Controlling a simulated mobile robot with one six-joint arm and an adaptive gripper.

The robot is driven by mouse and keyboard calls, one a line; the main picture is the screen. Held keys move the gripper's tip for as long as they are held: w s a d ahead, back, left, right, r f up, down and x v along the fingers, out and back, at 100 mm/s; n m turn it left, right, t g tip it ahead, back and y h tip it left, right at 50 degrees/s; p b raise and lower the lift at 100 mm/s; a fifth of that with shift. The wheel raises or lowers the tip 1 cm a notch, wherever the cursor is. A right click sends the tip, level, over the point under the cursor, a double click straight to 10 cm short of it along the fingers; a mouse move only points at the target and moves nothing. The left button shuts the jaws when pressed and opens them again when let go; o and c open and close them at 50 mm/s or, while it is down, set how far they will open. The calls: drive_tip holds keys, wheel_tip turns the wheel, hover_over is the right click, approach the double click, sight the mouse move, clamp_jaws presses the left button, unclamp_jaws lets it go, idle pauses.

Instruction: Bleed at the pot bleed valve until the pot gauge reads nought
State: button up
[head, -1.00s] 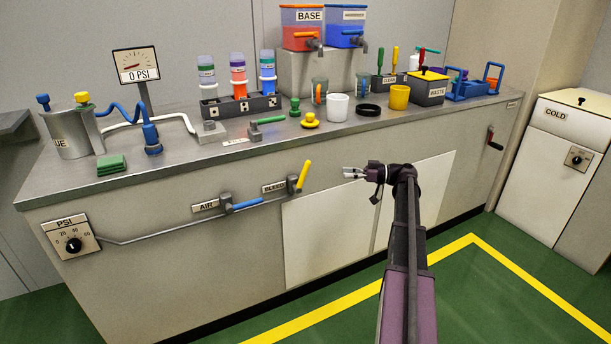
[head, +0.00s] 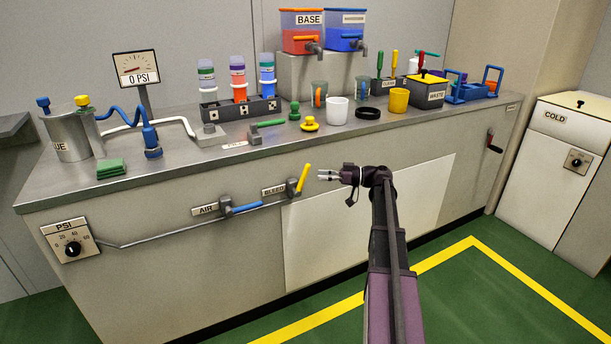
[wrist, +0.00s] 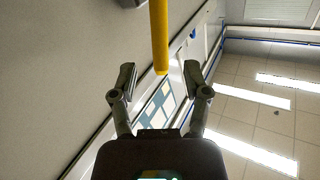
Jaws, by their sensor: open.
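The bleed valve's yellow handle (head: 304,177) stands up, tilted a little right, at the BLEED label (head: 273,190) on the bench front. The pot gauge (head: 135,68) at the back left shows 0 PSI. The grey pot (head: 69,135) with blue and yellow caps stands below it. My gripper (head: 322,175) is open and empty, just right of the yellow handle and apart from it. In the wrist view the yellow handle (wrist: 159,40) hangs in from the top, its end near the gap between the open fingers (wrist: 158,78).
The AIR valve with a blue handle (head: 247,208) lies left along the same pipe. A PSI dial (head: 72,247) is at the bench's left front. The bench top (head: 190,160) carries bottles, cups and tools. The green floor (head: 490,310) in front is clear.

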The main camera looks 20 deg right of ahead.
sight(305, 174)
drive_tip(key=shift+x, duration=2.95)
clamp_jaws()
